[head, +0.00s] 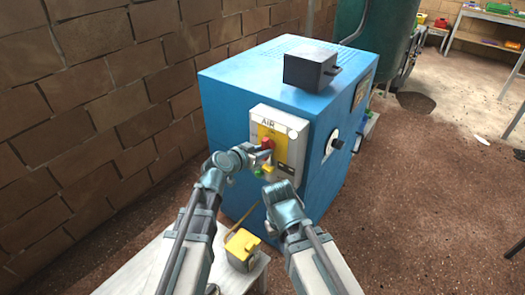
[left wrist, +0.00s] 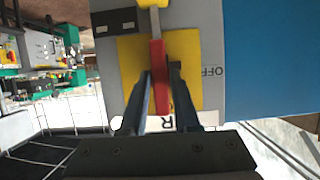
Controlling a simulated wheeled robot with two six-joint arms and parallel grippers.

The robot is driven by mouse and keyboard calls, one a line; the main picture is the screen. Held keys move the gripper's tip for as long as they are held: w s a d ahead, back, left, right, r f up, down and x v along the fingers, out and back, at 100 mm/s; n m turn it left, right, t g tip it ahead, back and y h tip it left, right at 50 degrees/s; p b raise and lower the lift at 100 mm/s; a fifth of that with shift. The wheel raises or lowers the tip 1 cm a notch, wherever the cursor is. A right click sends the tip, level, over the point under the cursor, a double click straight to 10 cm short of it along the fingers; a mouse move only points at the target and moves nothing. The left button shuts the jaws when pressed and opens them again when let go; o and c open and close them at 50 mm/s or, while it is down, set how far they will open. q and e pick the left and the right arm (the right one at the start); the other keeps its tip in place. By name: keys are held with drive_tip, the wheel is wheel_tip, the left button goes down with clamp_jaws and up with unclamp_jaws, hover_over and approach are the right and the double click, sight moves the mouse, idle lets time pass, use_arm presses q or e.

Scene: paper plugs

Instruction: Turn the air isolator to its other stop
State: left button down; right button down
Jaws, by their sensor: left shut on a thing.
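The air isolator is a red handle (head: 266,143) on a yellow plate (head: 277,137), on a pale grey panel marked AIR (head: 292,150) on the blue cabinet's front. My left gripper (head: 262,152) is at the handle. In the left wrist view the red handle (left wrist: 158,75) stands between the two fingers (left wrist: 159,95), which are shut on it. It lies upright in that picture, along the yellow plate (left wrist: 186,75), with the word OFF off to the right. My right gripper (head: 270,190) is below the panel, apart from the handle; its fingers are too unclear to judge.
The blue cabinet (head: 235,110) carries a dark box (head: 310,68) on top and a black knob (head: 335,142) on its right side. A yellow box (head: 242,245) sits on a pale bench (head: 140,270) below. A brick wall (head: 90,100) stands left; the floor at right is mostly open.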

idle(0.3)
use_arm(q)
drive_tip(key=c, duration=0.8)
unclamp_jaws()
drive_tip(key=shift+o, duration=0.2)
